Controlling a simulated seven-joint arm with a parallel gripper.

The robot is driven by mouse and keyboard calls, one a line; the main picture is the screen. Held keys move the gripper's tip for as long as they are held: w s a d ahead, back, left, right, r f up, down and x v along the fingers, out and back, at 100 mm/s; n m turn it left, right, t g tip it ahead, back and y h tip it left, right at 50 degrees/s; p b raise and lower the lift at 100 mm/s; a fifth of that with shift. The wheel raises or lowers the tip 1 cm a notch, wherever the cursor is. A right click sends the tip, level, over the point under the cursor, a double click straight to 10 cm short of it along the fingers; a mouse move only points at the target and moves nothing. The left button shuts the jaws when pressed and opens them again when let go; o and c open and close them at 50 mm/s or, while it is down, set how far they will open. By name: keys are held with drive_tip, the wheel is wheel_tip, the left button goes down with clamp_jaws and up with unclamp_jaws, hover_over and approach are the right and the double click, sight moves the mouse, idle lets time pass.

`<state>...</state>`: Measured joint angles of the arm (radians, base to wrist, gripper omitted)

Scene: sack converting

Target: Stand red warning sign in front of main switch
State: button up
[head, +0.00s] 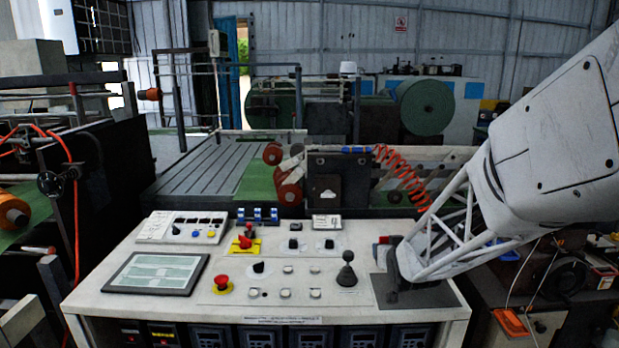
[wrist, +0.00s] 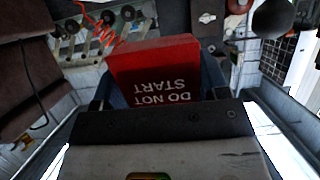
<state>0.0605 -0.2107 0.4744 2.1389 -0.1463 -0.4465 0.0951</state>
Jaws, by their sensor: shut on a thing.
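The red warning sign (wrist: 150,62) fills the middle of the wrist view, with white "DO NOT START" lettering upside down. My gripper (wrist: 160,88) is shut on it, with a finger at either side. In the head view, my gripper (head: 392,262) is at the right end of the control console, and only a small red part of the sign (head: 384,240) shows beside it. The main switch appears to be the red rotary handle (head: 248,236) on a yellow plate, on the console's left-centre, well left of my gripper. I cannot tell whether the sign touches the console.
The console top (head: 130,259) carries a screen (head: 155,273), a red mushroom button (head: 222,282), a black joystick (head: 346,272) and several knobs. The joystick stands between my gripper and the red handle. A coiled red hose (head: 402,172) hangs behind the console.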

drive_tip(key=w+a+r, duration=0.1)
drive_tip(key=w+a, duration=0.2)
drive_tip(key=w, duration=1.4)
drive_tip(key=shift+r, duration=0.2)
drive_tip(key=shift+d, duration=0.1)
idle(3.3)
